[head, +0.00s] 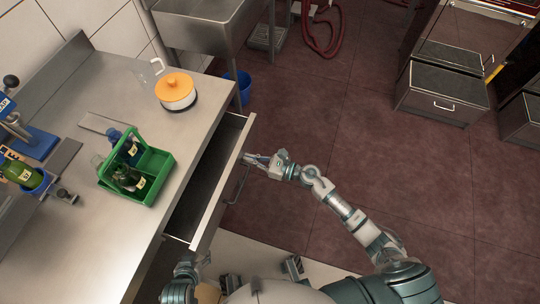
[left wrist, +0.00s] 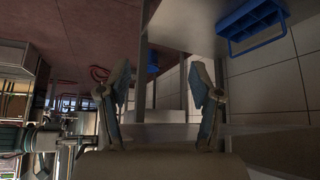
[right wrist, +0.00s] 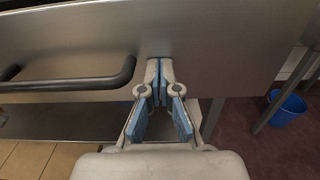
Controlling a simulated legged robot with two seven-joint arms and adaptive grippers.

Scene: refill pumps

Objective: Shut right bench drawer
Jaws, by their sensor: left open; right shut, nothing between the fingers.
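The open bench drawer (head: 222,190) sticks out from the steel bench, and its dark inside shows. Its steel front (right wrist: 200,40) and dark bar handle (right wrist: 75,84) fill the upper right wrist view. My right gripper (head: 250,160) is shut and empty, at the outer face of the drawer front towards its far end. In the right wrist view its fingertips (right wrist: 160,64) are at the panel, right of the handle; whether they touch it is hard to tell. My left gripper (left wrist: 162,85) is open and empty; its fingers are hard to make out in the head view.
On the bench (head: 105,235) stand a green bottle carrier (head: 160,160), an orange-lidded pot (head: 176,90) and a glass jug (head: 147,72). A blue bucket (right wrist: 285,108) stands beyond the drawer. The red floor right of the drawer is clear.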

